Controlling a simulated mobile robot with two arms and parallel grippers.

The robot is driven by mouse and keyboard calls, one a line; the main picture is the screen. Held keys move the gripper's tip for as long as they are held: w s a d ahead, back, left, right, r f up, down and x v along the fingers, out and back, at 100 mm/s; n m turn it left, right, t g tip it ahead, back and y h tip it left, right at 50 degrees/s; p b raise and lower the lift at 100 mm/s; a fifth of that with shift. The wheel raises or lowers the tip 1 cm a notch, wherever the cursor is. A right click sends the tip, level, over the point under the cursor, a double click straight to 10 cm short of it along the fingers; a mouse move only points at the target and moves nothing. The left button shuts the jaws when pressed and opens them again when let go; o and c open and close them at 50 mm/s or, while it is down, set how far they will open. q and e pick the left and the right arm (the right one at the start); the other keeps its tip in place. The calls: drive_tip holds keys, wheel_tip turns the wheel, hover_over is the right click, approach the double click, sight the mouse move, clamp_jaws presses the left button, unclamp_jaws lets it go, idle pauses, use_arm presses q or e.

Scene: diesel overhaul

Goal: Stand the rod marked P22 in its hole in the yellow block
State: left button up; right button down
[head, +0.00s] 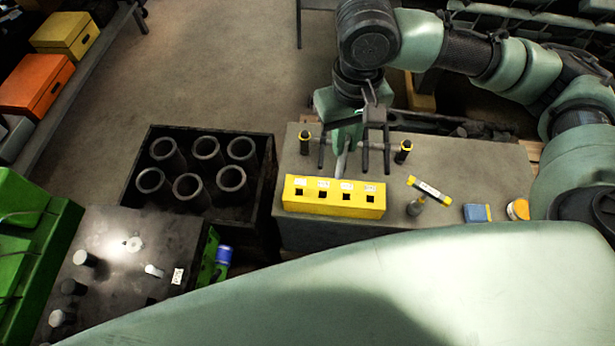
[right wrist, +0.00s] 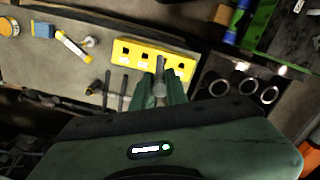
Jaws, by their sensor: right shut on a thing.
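The yellow block (head: 333,208) lies on the grey bench top with a row of square holes, each beside a small white label too small to read. It also shows in the right wrist view (right wrist: 126,61). My right gripper (head: 345,147) is above the block's back edge, shut on a grey rod (head: 341,166). In the right wrist view the rod (right wrist: 160,77) sticks out between the fingers and overlaps the block. Its lower end looks clear of the holes, but its height is hard to judge. No P22 mark is readable. My left gripper is not in view.
Dark tools with yellow-ringed handles (head: 404,152) lie behind the block. Right of it are a yellow labelled bar (head: 430,190), a blue item (head: 477,213) and an orange-yellow roll (head: 518,209). A black crate (head: 265,160) of several dark cylinders stands left.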

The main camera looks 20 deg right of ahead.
drive_tip(key=w+a+f+p, duration=0.4)
drive_tip(key=w+a+f, duration=0.1)
drive_tip(key=w+f, duration=0.25)
wheel_tip(320, 180, down, 12)
drive_tip(key=w+a+b, duration=0.1)
drive_tip(key=w+b, duration=0.1)
drive_tip(key=b, duration=0.3)
drive_tip(key=shift+w+a+m+b, duration=0.2)
drive_tip(key=shift+m+b, duration=0.1)
drive_tip(key=shift+b, duration=0.1)
drive_tip(key=shift+p, duration=0.7)
drive_tip(key=shift+f, duration=0.1)
